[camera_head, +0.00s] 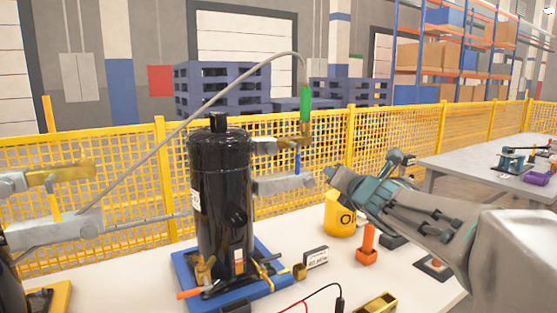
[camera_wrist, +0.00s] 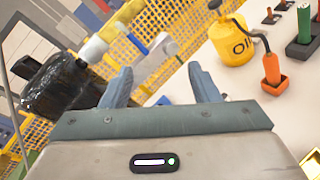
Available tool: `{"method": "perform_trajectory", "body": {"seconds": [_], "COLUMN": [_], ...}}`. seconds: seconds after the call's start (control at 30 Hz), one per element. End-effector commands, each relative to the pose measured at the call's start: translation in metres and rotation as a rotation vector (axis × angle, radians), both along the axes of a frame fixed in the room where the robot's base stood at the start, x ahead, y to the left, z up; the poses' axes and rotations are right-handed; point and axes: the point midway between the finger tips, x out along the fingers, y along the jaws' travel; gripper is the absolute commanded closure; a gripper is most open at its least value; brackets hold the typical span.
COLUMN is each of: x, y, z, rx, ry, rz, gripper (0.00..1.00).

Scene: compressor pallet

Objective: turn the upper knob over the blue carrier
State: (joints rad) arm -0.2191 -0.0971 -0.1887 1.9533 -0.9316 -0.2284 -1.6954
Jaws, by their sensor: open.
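The black compressor (camera_head: 222,190) stands upright on the blue carrier (camera_head: 262,291). Two fittings stick out from its right side. The upper one (camera_head: 292,144) is brass, with a green piece (camera_head: 305,104) and a hose above it. The lower one (camera_head: 284,184) is grey, with a small blue upright part (camera_head: 297,160) above it. I cannot tell which part is the upper knob. My gripper (camera_head: 329,174) is right of the fittings, apparently apart from them. In the wrist view my gripper (camera_wrist: 159,70) is open and empty; the compressor (camera_wrist: 62,88) and fittings (camera_wrist: 97,46) lie to its upper left.
A yellow oil can (camera_head: 338,214) stands beneath my gripper, beside an orange piece (camera_head: 367,246). A small dark box (camera_head: 316,257) is near the carrier. Another brass fitting (camera_head: 60,172) is at the left. A yellow mesh fence (camera_head: 395,140) runs behind; another table (camera_head: 460,165) is at right.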

Motion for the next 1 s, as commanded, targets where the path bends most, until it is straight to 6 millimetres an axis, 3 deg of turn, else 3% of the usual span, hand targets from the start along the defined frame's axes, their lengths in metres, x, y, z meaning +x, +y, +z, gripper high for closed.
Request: {"method": "perform_trajectory", "body": {"seconds": [0.2, 0.33, 0.57, 1.0], "x": [0.015, 0.015, 0.024, 0.086], "y": [0.058, 0.076, 0.09, 0.132], "z": [0.024, 0.029, 0.032, 0.032], "rx": [-0.496, -0.655, -0.724, -0.719], "ry": [-0.303, -0.412, -0.46, -0.457], "rz": [0.293, 0.379, 0.418, 0.415], "gripper": [0.45, 0.45, 0.45, 0.45]}}
